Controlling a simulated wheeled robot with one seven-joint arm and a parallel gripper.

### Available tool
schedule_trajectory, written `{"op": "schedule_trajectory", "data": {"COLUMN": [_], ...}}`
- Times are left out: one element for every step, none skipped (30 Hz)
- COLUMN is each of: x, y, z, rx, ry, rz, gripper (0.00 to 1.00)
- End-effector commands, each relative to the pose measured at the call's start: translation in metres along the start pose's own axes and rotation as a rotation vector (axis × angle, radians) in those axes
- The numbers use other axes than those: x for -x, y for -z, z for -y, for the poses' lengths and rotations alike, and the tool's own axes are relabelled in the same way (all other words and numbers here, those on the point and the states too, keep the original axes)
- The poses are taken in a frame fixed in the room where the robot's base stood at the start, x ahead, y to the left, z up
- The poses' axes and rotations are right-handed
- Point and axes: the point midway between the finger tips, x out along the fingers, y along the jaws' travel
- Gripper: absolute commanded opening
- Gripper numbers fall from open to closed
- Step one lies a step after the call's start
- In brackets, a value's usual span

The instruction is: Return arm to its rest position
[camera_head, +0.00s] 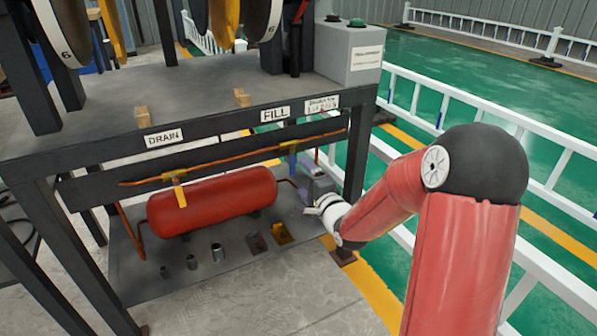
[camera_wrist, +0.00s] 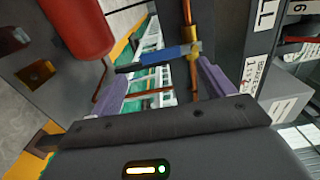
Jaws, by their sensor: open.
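My arm (camera_head: 385,200), red with a black elbow, reaches down from the right to the steel frame. My gripper (camera_head: 310,168) is beside the pipework under the frame's right end, partly blurred into the background. In the wrist view, my gripper (camera_wrist: 165,82) has two purple fingers spread wide, with nothing held between them. A blue-handled valve (camera_wrist: 183,53) on a copper pipe lies just beyond the fingertips. The same blue valve handle (camera_head: 292,158) hangs below the FILL label in the head view. I cannot tell the exact gap between fingers and handle.
A red tank (camera_head: 212,200) lies on the lower shelf, with a yellow-handled valve (camera_head: 179,192) in front of it. The frame's right leg (camera_head: 358,150) stands close to my gripper. A white railing (camera_head: 470,105) runs behind my arm. Open floor (camera_head: 270,305) lies in front.

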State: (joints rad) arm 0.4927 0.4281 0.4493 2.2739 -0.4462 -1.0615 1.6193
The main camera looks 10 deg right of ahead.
Motion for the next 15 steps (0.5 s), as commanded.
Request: {"op": "schedule_trajectory", "data": {"x": [0.007,0.011,0.014,0.016,0.018,0.019,0.02,0.02,0.02,0.02,0.02,0.02,0.02,0.02,0.02], "y": [0.001,0.001,0.001,0.001,0.0,0.0,0.0,0.0,0.0,0.0,0.0,0.0,0.0,0.0,0.0], "z": [0.001,0.001,0.0,0.0,0.0,0.0,0.0,0.0,0.0,0.0,0.0,0.0,0.0,0.0,0.0], "rx": [0.001,0.001,0.0,0.0,0.0,0.0,0.0,0.0,0.0,-0.001,-0.001,-0.001,-0.001,-0.001,0.002], "ry": [0.0,0.001,0.0,-0.001,0.0,0.0,0.001,0.001,0.001,0.001,0.001,0.001,0.001,0.001,-0.001], "rz": [-0.002,-0.002,-0.002,-0.002,-0.001,-0.001,0.0,0.0,0.0,0.0,0.0,0.0,0.0,0.0,0.0], "gripper": [0.81,0.81,0.81,0.81,0.81,0.81,0.81,0.81,0.81,0.81,0.81,0.81,0.81,0.81,0.81]}}
